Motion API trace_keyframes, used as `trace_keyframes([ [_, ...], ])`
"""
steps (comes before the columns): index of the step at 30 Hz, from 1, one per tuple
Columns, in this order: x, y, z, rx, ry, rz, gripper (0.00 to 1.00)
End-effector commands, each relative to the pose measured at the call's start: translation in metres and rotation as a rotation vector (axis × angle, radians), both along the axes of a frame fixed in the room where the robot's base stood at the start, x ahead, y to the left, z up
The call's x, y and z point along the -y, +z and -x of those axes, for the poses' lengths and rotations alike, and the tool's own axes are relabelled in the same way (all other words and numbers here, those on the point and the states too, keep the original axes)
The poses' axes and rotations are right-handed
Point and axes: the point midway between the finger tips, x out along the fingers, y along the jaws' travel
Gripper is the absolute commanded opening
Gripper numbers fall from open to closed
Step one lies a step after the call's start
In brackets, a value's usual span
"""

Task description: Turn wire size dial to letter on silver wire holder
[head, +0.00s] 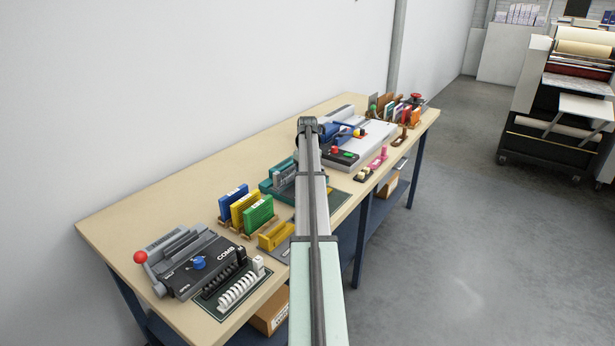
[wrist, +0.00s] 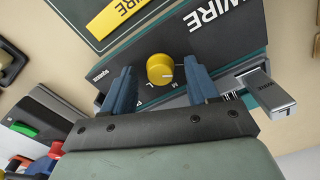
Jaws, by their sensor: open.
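The yellow wire size dial (wrist: 160,66) sits on the dark face of the teal wire machine (wrist: 228,52) in the wrist view. A pale mark on the dial points right in the picture. Small letters beside it include M and L; the others are hidden or too small. My gripper (wrist: 159,71) is open, with one blue finger on each side of the dial and visible gaps between. In the head view my arm covers the dial and much of the machine (head: 270,187). I cannot tell for certain which thing is the silver wire holder, and no letter on it is readable.
A grey lever-like piece (wrist: 270,92) juts out close to the right finger. A comb machine (head: 185,265) with a blue knob stands at the table's near end. Coloured upright books (head: 245,208) stand beside the wire machine. A white machine (head: 365,140) lies beyond it.

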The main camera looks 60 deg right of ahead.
Motion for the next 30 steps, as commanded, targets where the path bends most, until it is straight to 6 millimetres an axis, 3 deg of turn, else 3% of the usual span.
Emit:
trace_keyframes([
  [2,0.0000,0.0001,0.0000,0.000,0.000,0.000,0.58],
  [19,0.0002,0.0003,0.0001,0.000,0.000,0.000,0.04],
  [30,0.0003,0.0004,0.0000,0.000,-0.071,0.001,0.04],
])
